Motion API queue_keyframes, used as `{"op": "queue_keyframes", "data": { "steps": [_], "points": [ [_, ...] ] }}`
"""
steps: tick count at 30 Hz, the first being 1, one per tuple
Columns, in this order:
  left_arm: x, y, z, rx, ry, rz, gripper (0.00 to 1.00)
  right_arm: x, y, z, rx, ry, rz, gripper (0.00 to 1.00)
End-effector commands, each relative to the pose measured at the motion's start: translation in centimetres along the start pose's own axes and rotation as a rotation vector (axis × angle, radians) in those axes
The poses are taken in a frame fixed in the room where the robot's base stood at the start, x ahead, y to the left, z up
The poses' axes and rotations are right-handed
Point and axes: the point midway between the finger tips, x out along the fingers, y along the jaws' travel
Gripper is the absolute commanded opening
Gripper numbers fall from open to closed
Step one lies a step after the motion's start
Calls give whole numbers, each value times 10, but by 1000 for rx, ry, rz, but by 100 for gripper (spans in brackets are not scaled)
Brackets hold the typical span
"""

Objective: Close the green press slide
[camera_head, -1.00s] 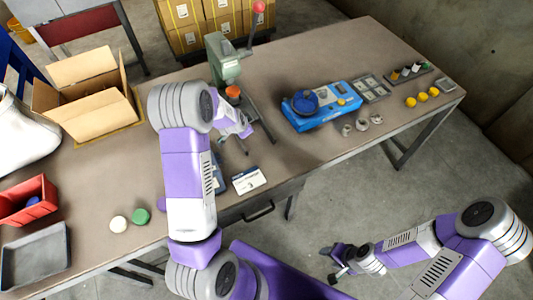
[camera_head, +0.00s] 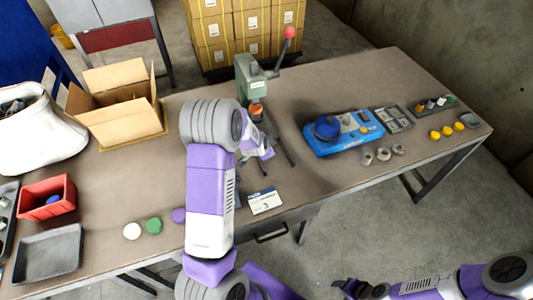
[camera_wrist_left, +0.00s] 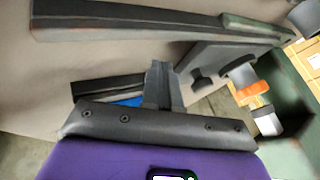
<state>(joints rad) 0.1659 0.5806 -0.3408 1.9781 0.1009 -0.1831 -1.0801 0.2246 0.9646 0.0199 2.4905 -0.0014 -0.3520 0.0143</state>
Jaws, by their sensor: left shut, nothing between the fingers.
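The green press (camera_head: 246,82) stands at the back of the table, its red-knobbed lever (camera_head: 289,33) raised. An orange part (camera_head: 256,111) shows beneath its head, and also in the left wrist view (camera_wrist_left: 251,91). Dark slide rails (camera_head: 279,142) run from its base toward the table's front. In the left wrist view a long dark rail (camera_wrist_left: 140,22) with a green end crosses the top. My left gripper (camera_wrist_left: 163,85) is shut and empty, close to the rails; contact cannot be told. My right gripper (camera_head: 346,289) is at the bottom edge, partly cut off, away from the press.
A blue device (camera_head: 342,138) and small metal parts stand right of the press. An open cardboard box (camera_head: 125,125), a red bin (camera_head: 60,190) and a grey tray (camera_head: 48,252) are at left. A white card (camera_head: 264,201) and coloured discs lie near the front edge.

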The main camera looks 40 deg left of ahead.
Motion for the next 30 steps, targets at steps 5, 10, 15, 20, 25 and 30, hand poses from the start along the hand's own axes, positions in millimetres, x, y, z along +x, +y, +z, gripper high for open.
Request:
{"op": "queue_keyframes", "data": {
  "steps": [5,10,15,20,25,30],
  "points": [
    [-43,6,-4,0,3,3,0,-16,-6,1,0,0,0,56],
    [-78,8,-4,1,1,6,0,-27,-10,1,0,0,0,56],
    [-98,9,-3,1,0,7,0,-35,-13,1,0,0,0,56],
    [-104,9,-1,1,-1,8,0,-36,-13,2,0,0,0,56],
    [-104,10,-1,1,-2,8,0,-36,-13,2,0,0,0,56],
    [-120,1,-10,1,-2,8,0,-54,-20,2,0,0,0,56]
  ]
}}
